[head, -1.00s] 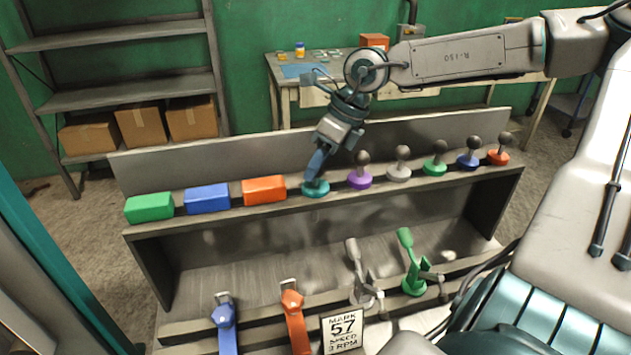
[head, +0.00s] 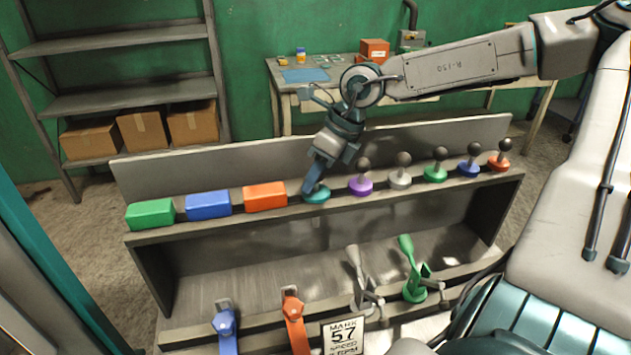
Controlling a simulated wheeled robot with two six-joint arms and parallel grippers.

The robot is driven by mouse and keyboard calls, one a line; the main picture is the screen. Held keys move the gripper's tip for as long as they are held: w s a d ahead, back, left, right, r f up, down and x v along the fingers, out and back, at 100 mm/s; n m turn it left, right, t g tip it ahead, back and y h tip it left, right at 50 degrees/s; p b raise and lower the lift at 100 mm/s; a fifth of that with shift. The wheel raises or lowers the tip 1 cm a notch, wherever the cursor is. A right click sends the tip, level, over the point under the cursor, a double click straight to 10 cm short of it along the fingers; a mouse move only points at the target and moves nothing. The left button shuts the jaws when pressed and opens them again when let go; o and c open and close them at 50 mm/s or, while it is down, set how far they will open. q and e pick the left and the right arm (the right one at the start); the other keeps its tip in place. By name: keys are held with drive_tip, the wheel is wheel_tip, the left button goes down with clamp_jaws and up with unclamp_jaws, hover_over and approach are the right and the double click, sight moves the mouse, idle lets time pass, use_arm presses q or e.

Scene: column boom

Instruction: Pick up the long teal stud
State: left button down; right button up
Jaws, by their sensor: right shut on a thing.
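The teal stud (head: 318,196) stands on the top shelf of the rack, between the orange block and the purple stud. Its round teal base shows, but its upper part is hidden behind the fingers. My right gripper (head: 313,184) comes down from above, tilted, and is shut on the stud. The base still appears to be at the shelf surface; I cannot tell whether there is a gap under it. My left gripper is not in view.
To the right on the shelf stand purple (head: 361,186), white, green, blue and orange studs with dark ball knobs. To the left lie orange (head: 265,196), blue and green blocks. A grey back panel (head: 200,168) rises behind them. Clamps and levers sit on the lower ledge.

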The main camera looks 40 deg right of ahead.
wheel_tip(320, 180, up, 18)
drive_tip(key=b, duration=0.2)
idle(0.4)
drive_tip(key=shift+f, duration=0.1)
idle(0.4)
idle(0.6)
